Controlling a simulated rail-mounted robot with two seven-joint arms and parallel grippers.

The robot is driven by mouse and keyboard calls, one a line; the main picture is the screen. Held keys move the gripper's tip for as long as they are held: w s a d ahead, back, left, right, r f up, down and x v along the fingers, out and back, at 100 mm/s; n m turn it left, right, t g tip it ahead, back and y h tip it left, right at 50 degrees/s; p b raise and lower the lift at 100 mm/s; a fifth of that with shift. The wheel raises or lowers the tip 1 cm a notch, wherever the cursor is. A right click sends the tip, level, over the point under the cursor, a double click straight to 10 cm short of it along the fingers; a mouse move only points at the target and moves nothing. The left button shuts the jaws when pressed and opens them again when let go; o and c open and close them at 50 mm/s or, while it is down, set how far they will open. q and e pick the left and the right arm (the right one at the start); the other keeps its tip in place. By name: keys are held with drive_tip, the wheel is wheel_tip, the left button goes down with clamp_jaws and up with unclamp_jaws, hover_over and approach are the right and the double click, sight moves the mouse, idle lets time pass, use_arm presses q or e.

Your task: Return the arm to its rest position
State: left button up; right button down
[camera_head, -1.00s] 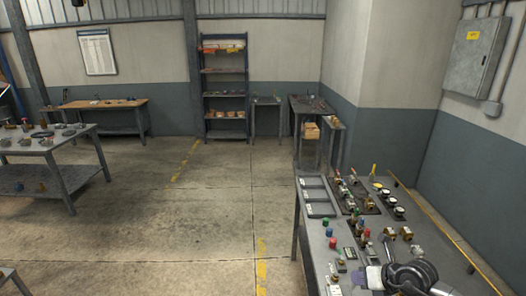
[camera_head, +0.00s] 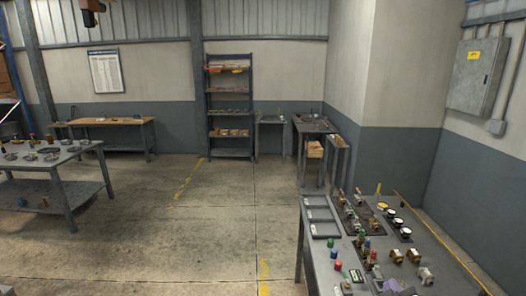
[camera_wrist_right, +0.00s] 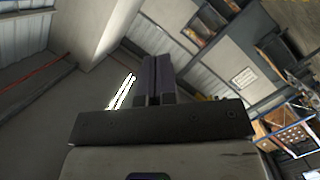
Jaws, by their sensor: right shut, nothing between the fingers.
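My right gripper (camera_head: 398,289) shows only as a small dark and purple piece at the bottom edge of the head view, over the near part of the right-hand workbench (camera_head: 325,258). In the right wrist view its two dark fingers (camera_wrist_right: 158,78) are pressed together with nothing between them. That view looks across the room at walls and ceiling, strongly tilted. Most of the right arm is out of the head view. My left gripper is in neither view.
The right-hand workbench carries grey trays (camera_head: 320,218), several coloured valves and gauges, and small brass fittings (camera_head: 413,256). A cabinet (camera_head: 475,75) hangs on the right wall. A table with parts (camera_head: 60,165) stands at left, a shelf rack (camera_head: 230,105) behind. The middle floor is clear.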

drive_tip(key=s+a+f+m+g+y, duration=0.25)
drive_tip(key=s+f+g, duration=0.35)
drive_tip(key=s+f, duration=1.1)
drive_tip(key=s+a+f+m+g+y, duration=0.25)
drive_tip(key=s+f+g, duration=0.35)
drive_tip(key=s+f, duration=1.05)
wheel_tip(320, 180, up, 18)
drive_tip(key=n+p, duration=0.1)
drive_tip(key=p, duration=1.6)
drive_tip(key=shift+d, duration=0.25)
idle(1.0)
